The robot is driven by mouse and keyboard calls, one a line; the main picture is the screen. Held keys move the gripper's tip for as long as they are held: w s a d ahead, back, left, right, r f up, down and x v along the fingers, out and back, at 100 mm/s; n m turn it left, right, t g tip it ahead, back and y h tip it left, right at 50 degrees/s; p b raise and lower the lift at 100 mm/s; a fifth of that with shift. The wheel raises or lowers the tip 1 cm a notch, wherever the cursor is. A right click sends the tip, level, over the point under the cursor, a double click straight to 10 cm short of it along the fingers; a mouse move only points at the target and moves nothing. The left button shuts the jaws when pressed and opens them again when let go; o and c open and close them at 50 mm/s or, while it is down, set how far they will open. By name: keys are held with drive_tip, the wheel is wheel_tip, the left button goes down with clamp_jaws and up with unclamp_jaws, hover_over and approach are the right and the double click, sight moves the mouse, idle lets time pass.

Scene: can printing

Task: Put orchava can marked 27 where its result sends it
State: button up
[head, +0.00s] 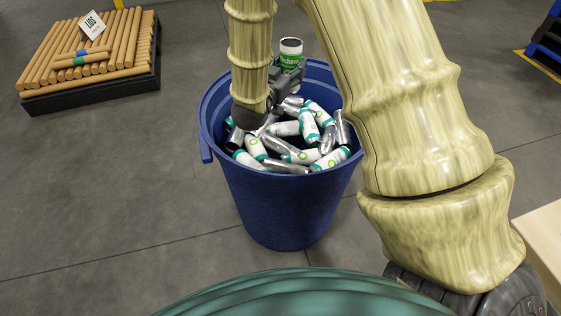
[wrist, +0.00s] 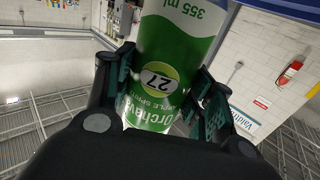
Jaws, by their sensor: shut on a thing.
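The orchava can marked 27 (wrist: 162,75) is green and white, with "Orchava", "355 ml" and the number 27 readable in the wrist view. My gripper (wrist: 165,100) is shut around its sides. In the head view the can (head: 290,60) is held above the back rim of a blue bin, partly hidden by my gripper (head: 287,82) at its lower part. The blue bin (head: 270,203) is filled with several cans (head: 310,128), some white and green, some bare silver. My arm hides part of the bin's rim.
A black pallet (head: 95,92) with brown tubes and a card reading "LIDS" (head: 92,25) stands at the back left. A pale surface (head: 540,240) shows at the right edge, and a blue rack (head: 549,35) at the far right. The grey floor between is clear.

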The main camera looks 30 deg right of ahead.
sight(295, 88)
drive_tip(key=shift+s+d+f+m+g+h+b, duration=0.2)
drive_tip(key=shift+d+f+m+g+b, duration=0.1)
drive_tip(key=shift+d+f+g+b, duration=0.15)
drive_tip(key=shift+s+d+f+m+g+h+b, duration=0.2)
drive_tip(key=shift+d+f+m+g+b, duration=0.15)
drive_tip(key=shift+b, duration=0.2)
wheel_tip(295, 88, down, 6)
drive_tip(key=b, duration=0.4)
drive_tip(key=shift+r, duration=0.1)
drive_tip(key=o, duration=0.8)
drive_tip(key=v, duration=1.2)
